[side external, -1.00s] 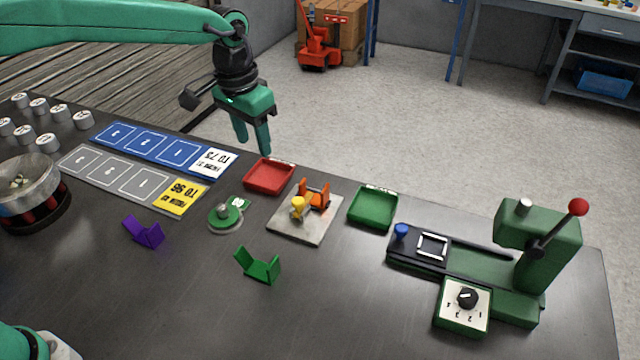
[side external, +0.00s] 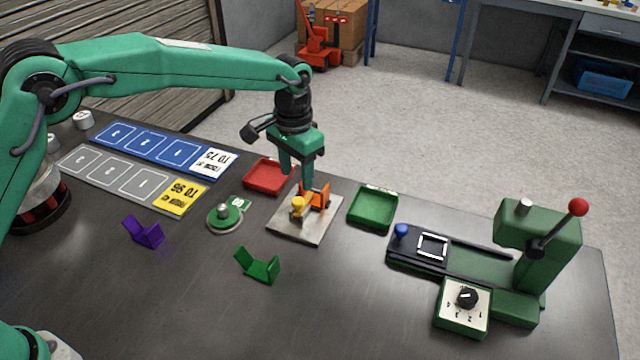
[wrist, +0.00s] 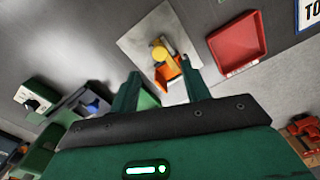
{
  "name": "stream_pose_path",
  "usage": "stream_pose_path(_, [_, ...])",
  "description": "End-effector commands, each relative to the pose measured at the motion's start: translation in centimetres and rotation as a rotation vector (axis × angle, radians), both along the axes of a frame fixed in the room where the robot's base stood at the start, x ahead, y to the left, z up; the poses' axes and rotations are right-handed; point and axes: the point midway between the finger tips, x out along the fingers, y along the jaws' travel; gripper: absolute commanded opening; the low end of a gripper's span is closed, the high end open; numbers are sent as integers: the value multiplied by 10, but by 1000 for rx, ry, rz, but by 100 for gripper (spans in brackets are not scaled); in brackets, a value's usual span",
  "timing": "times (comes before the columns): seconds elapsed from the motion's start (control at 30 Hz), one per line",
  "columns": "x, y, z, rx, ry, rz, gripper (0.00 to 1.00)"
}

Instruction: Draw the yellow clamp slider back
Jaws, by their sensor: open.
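The yellow clamp slider (side external: 298,206) stands on a grey square plate (side external: 291,230), next to an orange bracket (side external: 321,198). In the wrist view the yellow slider (wrist: 160,52) and the orange bracket (wrist: 167,73) lie between and just beyond my fingertips. My gripper (side external: 296,191) points down over the back of the plate, close to the orange bracket. Its fingers (wrist: 160,78) are apart in the wrist view with nothing held. I cannot tell whether a finger touches the bracket.
A red tray (side external: 262,182) lies left of the plate and a green tray (side external: 372,224) right of it. A green press with a red-knobbed lever (side external: 540,250) stands at the right. Green (side external: 258,268) and purple (side external: 144,234) angled pieces lie in front, with bare table around them.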

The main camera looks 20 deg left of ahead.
Motion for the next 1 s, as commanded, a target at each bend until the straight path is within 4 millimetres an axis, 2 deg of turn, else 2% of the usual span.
stream_pose_path(0.4, [-1, 1, -49, 2, 4, 0, 47])
stream_pose_path(0.6, [0, 0, -65, 0, 1, 0, 47])
stream_pose_path(1.0, [-1, 0, -70, 0, 0, 0, 45])
